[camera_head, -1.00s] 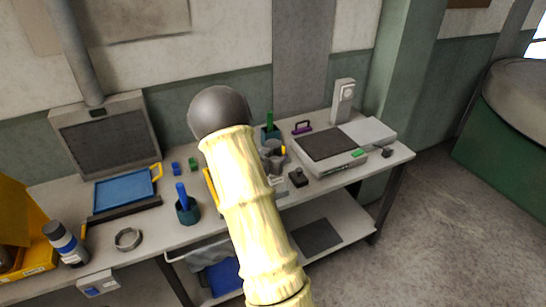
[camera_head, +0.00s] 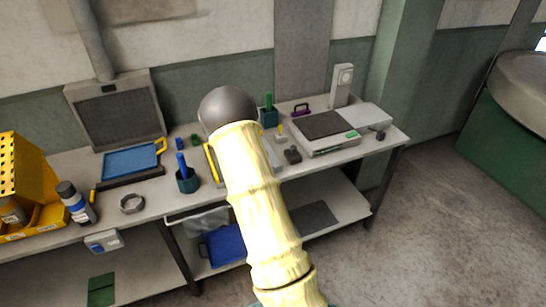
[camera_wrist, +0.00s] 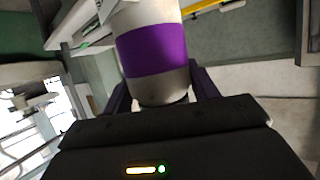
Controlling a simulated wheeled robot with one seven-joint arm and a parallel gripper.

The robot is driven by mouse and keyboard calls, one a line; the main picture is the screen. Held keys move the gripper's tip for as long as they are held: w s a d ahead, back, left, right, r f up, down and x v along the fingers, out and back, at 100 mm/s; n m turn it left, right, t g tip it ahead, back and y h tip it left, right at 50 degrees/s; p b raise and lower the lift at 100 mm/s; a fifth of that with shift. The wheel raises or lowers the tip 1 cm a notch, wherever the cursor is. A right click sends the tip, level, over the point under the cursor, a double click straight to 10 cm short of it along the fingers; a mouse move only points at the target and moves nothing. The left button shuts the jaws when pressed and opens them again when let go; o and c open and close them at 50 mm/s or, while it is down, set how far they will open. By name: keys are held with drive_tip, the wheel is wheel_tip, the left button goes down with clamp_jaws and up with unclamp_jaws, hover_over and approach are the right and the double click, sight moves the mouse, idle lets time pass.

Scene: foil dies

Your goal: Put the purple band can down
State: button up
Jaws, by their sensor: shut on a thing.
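The purple band can (camera_wrist: 153,50) fills the upper middle of the wrist view. It is pale with a wide purple band and a grey lower part. My gripper (camera_wrist: 160,88) is shut on it, with one dark purple finger on each side. What lies directly beneath the can is not clear. In the head view my own arm hides the gripper and the can. The workbench (camera_head: 150,190) runs across the head view.
On the bench stand a yellow bin (camera_head: 30,170), a dark-capped bottle (camera_head: 75,203), a metal ring (camera_head: 131,203), a blue tray (camera_head: 130,161), a teal cup (camera_head: 187,181) and a flat grey device (camera_head: 325,133). Some bare bench shows between the ring and the cup.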

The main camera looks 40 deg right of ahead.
drive_tip(key=s+a+f+n+t+y, duration=0.1)
drive_tip(key=a+f+n+y, duration=0.1)
drive_tip(key=a, duration=0.6)
drive_tip(key=s+a+f+n+t+y, duration=0.1)
drive_tip(key=s+a+f+n+y, duration=0.1)
drive_tip(key=a, duration=0.7)
drive_tip(key=s+a+f+n+t+y, duration=0.1)
drive_tip(key=a+f+n+y, duration=0.3)
drive_tip(key=a, duration=0.4)
wheel_tip(320, 180, down, 2)
drive_tip(key=shift+s+a+f+y, duration=0.15)
drive_tip(key=shift+s+f+y, duration=0.15)
drive_tip(key=shift+y, duration=0.3)
